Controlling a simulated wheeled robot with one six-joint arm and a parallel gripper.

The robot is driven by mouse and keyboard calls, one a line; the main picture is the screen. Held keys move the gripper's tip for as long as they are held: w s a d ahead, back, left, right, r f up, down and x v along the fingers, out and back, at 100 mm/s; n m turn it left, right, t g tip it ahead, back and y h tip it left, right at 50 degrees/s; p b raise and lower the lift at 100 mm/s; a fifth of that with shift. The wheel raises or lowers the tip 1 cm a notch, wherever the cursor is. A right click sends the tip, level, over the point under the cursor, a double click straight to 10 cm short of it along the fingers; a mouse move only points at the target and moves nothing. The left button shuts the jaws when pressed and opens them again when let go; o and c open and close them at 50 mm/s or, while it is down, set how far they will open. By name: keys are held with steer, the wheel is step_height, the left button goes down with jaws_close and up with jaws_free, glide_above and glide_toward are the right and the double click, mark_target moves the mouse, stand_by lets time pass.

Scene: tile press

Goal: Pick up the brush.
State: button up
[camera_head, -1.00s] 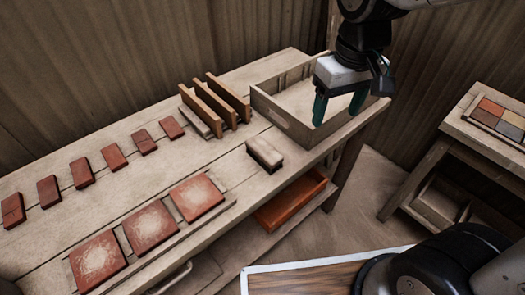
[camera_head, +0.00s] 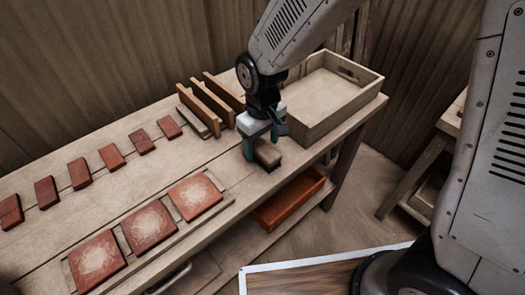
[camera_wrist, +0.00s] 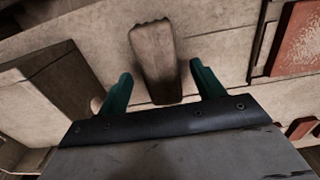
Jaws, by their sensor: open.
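The brush (camera_head: 267,154) lies on the wooden workbench, a small block with a pale wooden back, partly hidden behind my gripper in the head view. My gripper (camera_head: 264,146) is directly over it, pointing down, with green fingers. In the wrist view the brush (camera_wrist: 154,60) shows as a long brownish block, between and beyond the two open fingertips of my gripper (camera_wrist: 160,75). There is a gap on each side of it. I cannot tell how far the fingertips are above the bench.
A wooden tray (camera_head: 297,127) stands at the bench's right end, close to my gripper. Upright wooden slats (camera_head: 210,104) stand behind it. Red tiles (camera_head: 146,227) lie on a board to the left, with several smaller tiles behind. An orange bin (camera_head: 288,205) sits on the lower shelf.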

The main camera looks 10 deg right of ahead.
step_height(320, 180, down, 2)
steer(key=shift+f, duration=0.1)
steer(key=c, duration=1.1)
steer(key=shift+r, duration=0.9)
steer(key=shift+s+a+r, duration=0.1)
steer(key=shift+s+r, duration=0.05)
steer(key=shift+r, duration=0.35)
steer(key=shift+s+a+r, duration=0.1)
steer(key=shift+s+r, duration=0.05)
steer(key=shift+r, duration=0.35)
steer(key=s+a, duration=0.2)
steer(key=s, duration=0.2)
steer(key=s+a+r, duration=0.1)
steer(key=s+a, duration=0.2)
steer(key=s, duration=0.2)
steer(key=s+a, duration=0.2)
steer(key=s, duration=0.2)
steer(key=shift+s+a+r, duration=0.15)
steer(key=shift+a, duration=0.2)
